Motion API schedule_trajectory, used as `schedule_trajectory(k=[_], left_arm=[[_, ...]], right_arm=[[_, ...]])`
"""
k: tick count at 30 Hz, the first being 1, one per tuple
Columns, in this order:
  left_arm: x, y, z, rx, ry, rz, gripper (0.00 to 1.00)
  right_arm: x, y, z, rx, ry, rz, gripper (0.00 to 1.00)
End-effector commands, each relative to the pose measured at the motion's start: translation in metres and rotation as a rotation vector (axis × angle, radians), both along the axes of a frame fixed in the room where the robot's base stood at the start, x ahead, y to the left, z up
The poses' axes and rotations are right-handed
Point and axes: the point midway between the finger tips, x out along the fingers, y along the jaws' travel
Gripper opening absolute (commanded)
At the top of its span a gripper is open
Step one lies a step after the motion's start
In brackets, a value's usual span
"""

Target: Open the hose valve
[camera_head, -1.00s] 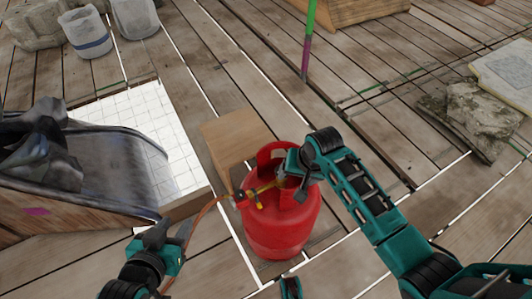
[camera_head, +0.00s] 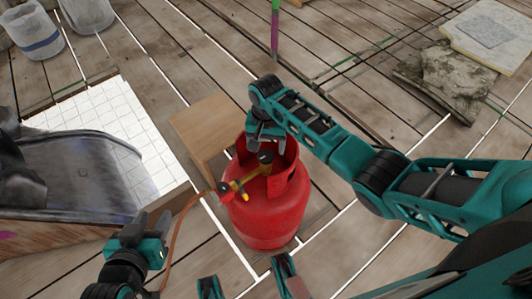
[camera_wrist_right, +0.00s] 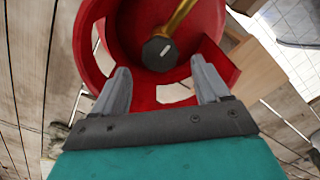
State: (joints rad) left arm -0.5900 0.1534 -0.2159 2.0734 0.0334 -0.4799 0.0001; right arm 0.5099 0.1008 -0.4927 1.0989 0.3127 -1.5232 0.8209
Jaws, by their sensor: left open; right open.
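A red gas cylinder (camera_head: 268,208) stands upright on the plank floor, with a cut-out collar around its top. A brass valve fitting (camera_head: 250,178) with a dark round knob (camera_head: 265,158) sits inside the collar, and an orange hose (camera_head: 184,214) runs from it to the left. In the right wrist view the dark knob (camera_wrist_right: 159,53) shows beyond my right gripper (camera_wrist_right: 163,80), whose two fingers are apart and empty. In the head view my right gripper (camera_head: 265,136) is over the far side of the collar. My left gripper (camera_head: 152,222) is open, left of the cylinder.
A wooden block (camera_head: 205,125) stands just behind the cylinder. A white tiled board (camera_head: 110,120) and a grey sheet-lined trough (camera_head: 75,180) are at the left. Buckets (camera_head: 34,33) stand at the back left. Stone slabs (camera_head: 445,80) lie at the right.

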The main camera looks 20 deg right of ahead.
Motion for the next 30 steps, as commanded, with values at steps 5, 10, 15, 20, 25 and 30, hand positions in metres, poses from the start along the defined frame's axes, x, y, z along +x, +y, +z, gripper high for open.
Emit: schedule_trajectory(k=[5, 10, 15, 20, 25, 30], left_arm=[[-0.002, 0.0, -0.015, 0.001, 0.006, 0.0, 0.43], [-0.002, 0.0, -0.017, 0.0, 0.006, 0.001, 0.43], [-0.002, 0.0, -0.017, 0.0, 0.006, 0.001, 0.43], [-0.002, 0.0, -0.017, -0.001, 0.006, 0.003, 0.43], [-0.002, 0.0, -0.017, -0.003, 0.006, 0.004, 0.43], [-0.002, -0.001, -0.017, -0.004, 0.006, 0.005, 0.43]], right_arm=[[0.0, 0.0, -0.024, 0.0, 0.0, 0.0, 0.75], [0.0, 0.0, -0.03, 0.001, -0.002, 0.001, 0.75], [0.0, 0.0, -0.03, 0.001, -0.002, 0.001, 0.75], [0.0, 0.0, -0.03, 0.001, -0.002, 0.001, 0.66], [0.0, 0.0, -0.03, 0.001, -0.002, 0.001, 0.5], [0.0, 0.0, -0.03, 0.001, 0.0, 0.001, 0.34]])
